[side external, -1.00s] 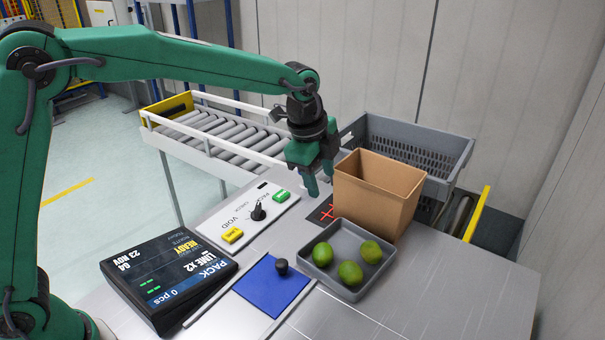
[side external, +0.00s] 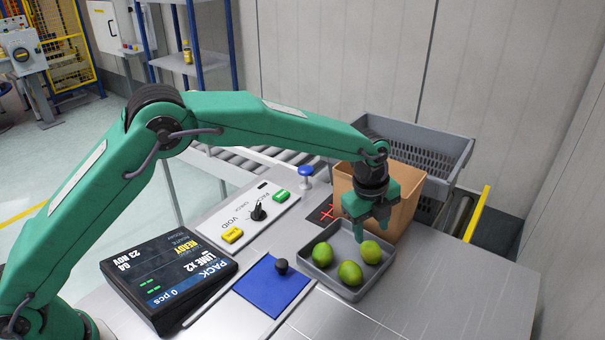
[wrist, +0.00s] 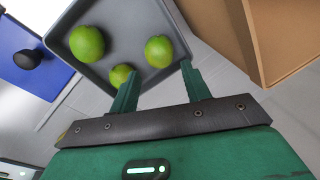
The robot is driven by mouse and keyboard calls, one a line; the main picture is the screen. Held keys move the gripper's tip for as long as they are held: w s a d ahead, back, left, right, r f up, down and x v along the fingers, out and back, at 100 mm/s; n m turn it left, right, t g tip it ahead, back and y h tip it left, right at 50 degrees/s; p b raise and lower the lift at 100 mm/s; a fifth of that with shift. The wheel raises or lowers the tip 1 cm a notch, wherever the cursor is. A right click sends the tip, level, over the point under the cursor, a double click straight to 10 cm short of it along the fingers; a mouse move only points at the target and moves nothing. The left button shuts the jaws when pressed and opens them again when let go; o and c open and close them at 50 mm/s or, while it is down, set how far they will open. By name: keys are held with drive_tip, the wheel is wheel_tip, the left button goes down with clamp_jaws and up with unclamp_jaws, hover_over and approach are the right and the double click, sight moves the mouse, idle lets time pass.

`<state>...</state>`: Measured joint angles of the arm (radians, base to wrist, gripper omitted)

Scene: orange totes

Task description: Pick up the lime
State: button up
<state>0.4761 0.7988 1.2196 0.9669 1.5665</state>
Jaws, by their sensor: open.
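Three green limes lie in a grey tray (side external: 325,282): a left lime (side external: 322,254), a front lime (side external: 350,274) and a right lime (side external: 370,251). My gripper (side external: 371,231) is above the back part of the tray, pointing down, open and empty. Its fingertips are close above the right lime in the side view. In the wrist view, the limes show beyond and beside the fingers (wrist: 160,70): one lime (wrist: 158,51) appears between the fingertips, a smaller-looking one (wrist: 120,75) is by the left finger, and another (wrist: 87,43) is farther left.
An open cardboard box (side external: 408,205) stands right behind the tray and my gripper. A grey crate (side external: 440,150) is behind it. A blue mat (side external: 262,290) with a black knob, a button panel (side external: 240,215) and a display (side external: 170,275) reading "LIME X2" are left. The table's right side is clear.

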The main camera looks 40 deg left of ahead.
sight(372, 247)
drive_tip(key=shift+w+f, duration=0.15)
drive_tip(key=shift+f, duration=1)
drive_tip(key=shift+w+d+f, duration=0.15)
drive_tip(key=shift+d+f, duration=0.05)
drive_tip(key=shift+f, duration=1.1)
drive_tip(key=shift+w+d+f, duration=0.1)
drive_tip(key=shift+d+f, duration=0.05)
drive_tip(key=shift+f, duration=1.1)
drive_tip(key=c, duration=0.6)
